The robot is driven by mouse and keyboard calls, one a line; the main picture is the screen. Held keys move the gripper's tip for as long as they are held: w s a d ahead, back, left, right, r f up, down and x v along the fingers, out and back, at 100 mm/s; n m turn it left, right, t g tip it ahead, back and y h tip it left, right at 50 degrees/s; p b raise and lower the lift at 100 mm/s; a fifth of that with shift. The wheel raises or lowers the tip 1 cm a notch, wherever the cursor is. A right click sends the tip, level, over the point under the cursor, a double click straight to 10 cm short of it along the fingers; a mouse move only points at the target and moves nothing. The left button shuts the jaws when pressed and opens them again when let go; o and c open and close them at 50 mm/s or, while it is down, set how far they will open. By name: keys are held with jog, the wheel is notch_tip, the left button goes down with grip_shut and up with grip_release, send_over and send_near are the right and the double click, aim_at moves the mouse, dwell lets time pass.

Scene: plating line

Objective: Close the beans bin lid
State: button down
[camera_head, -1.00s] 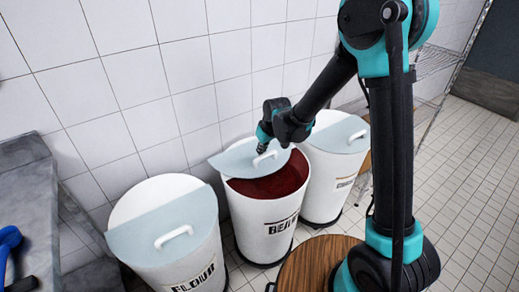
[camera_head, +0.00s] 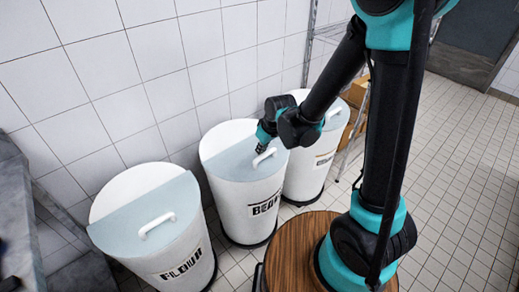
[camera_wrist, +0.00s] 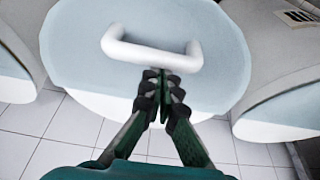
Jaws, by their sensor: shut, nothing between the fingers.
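The beans bin (camera_head: 247,205) is a white round bin with dark lettering, in the middle of the head view. Its pale blue lid (camera_head: 240,166) lies down over the front of the top, and no red contents show. The white lid handle (camera_head: 264,157) stands up near the front; it is also large in the wrist view (camera_wrist: 152,52). My gripper (camera_head: 262,148) is at the lid beside the handle. In the wrist view my gripper (camera_wrist: 160,80) has its fingers together, just below the handle's bar, with nothing between them. I cannot tell if the tips touch the lid.
The flour bin (camera_head: 190,260) stands to the left with its lid down. A third bin (camera_head: 312,165) stands to the right, partly behind my arm. A round wooden top (camera_head: 290,245) is in front. Cardboard boxes (camera_head: 354,92) and a wire rack are at the back right. Tiled floor is open at right.

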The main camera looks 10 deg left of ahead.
aim_at(254, 156)
jog(key=shift+s+d, duration=0.15)
jog(key=shift+d, duration=0.05)
jog(key=w+a, duration=0.1)
jog(key=w+a+r, duration=0.1)
jog(key=w+a, duration=0.1)
jog(key=shift+a, duration=0.15)
jog(key=v, duration=1)
jog(key=s+d+f+m+h, duration=0.1)
jog(key=s+d+m, duration=0.2)
jog(key=d, duration=0.6)
jog(key=s+d+f+m+t+h, duration=0.1)
jog(key=s+d+f+m, duration=0.1)
jog(key=d, duration=0.7)
jog(key=s+d+f+m+h, duration=0.1)
jog(key=s+d+m, duration=0.3)
jog(key=d, duration=0.5)
jog(key=shift+s+f+m+t, duration=0.3)
jog(key=shift+s+f, duration=0.4)
jog(key=shift+s, duration=0.25)
